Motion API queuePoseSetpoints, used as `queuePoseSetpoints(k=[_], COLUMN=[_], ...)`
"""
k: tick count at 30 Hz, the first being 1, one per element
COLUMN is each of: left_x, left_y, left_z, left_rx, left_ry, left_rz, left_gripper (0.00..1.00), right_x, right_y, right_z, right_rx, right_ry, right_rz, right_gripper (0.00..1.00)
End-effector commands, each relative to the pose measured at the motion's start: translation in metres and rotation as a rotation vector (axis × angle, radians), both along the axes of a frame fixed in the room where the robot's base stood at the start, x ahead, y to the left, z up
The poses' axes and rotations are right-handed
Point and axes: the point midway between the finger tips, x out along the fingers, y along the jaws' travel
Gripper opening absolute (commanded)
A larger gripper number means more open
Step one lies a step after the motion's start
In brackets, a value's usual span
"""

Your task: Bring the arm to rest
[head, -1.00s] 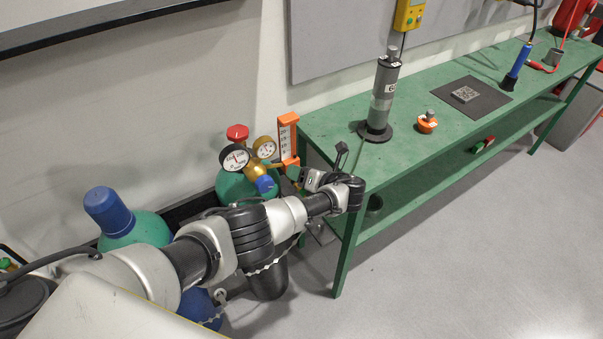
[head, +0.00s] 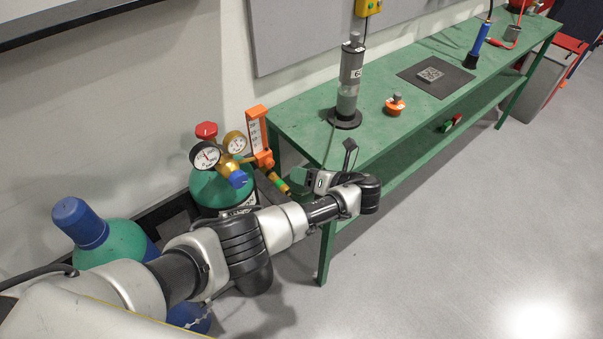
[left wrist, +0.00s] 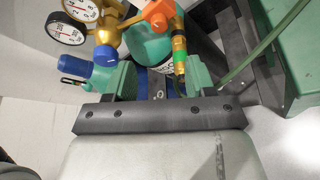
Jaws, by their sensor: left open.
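My left arm reaches in from the lower left in the head view. Its left gripper (head: 324,164) is open, with nothing seen between its fingers. It hangs by the near left corner of the green bench (head: 421,105), right of the gas regulator. In the left wrist view the two teal fingers of this gripper (left wrist: 157,78) stand apart, with the regulator (left wrist: 112,38) and green cylinder (left wrist: 152,42) beyond them. The regulator also shows in the head view (head: 226,160), with two gauges, a blue knob and a red knob. My right gripper is not in view.
An orange flowmeter (head: 258,137) stands beside the regulator. A blue-capped cylinder (head: 80,222) is at left. The bench holds a grey column (head: 350,80), an orange weight (head: 395,105), a dark mat (head: 409,75) and a blue torch-like tool (head: 478,45). The floor at right is clear.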

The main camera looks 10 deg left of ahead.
Motion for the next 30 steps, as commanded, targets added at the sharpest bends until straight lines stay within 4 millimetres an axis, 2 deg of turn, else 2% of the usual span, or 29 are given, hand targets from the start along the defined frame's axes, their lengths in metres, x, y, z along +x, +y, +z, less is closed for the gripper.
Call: queuePoseSetpoints(k=[10, 12, 14, 17, 20, 21, 24, 26, 27, 29, 30], left_x=[0.000, -0.002, -0.006, -0.021, -0.050, -0.065, -0.108, -0.138, -0.160, -0.195, -0.218], left_y=[0.000, 0.002, 0.004, 0.011, 0.019, 0.023, 0.030, 0.033, 0.036, 0.041, 0.043], left_z=[-0.001, -0.007, -0.022, -0.067, -0.131, -0.158, -0.221, -0.257, -0.279, -0.310, -0.329], left_rx=[-0.001, -0.016, -0.053, -0.181, -0.377, -0.461, -0.668, -0.785, -0.856, -0.956, -1.018], left_ry=[0.001, 0.000, -0.001, -0.015, -0.049, -0.066, -0.128, -0.173, -0.206, -0.267, -0.314], left_rz=[0.000, 0.000, 0.005, 0.029, 0.099, 0.142, 0.288, 0.400, 0.484, 0.623, 0.726], left_gripper=[0.54, 0.54, 0.54, 0.54, 0.54, 0.54, 0.54, 0.54, 0.54, 0.54, 0.54], right_x=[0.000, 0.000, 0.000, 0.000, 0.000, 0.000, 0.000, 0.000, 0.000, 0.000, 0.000], right_y=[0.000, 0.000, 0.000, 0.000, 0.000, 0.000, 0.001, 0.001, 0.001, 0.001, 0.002], right_z=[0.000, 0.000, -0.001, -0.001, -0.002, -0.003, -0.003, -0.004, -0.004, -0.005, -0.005], right_rx=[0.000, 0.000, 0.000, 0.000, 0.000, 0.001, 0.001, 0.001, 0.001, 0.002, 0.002], right_ry=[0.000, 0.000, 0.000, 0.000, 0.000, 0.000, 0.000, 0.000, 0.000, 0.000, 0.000], right_rz=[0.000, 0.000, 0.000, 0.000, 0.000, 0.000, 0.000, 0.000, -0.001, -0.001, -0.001], right_gripper=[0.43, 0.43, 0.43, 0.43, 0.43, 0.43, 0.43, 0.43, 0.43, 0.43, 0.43])
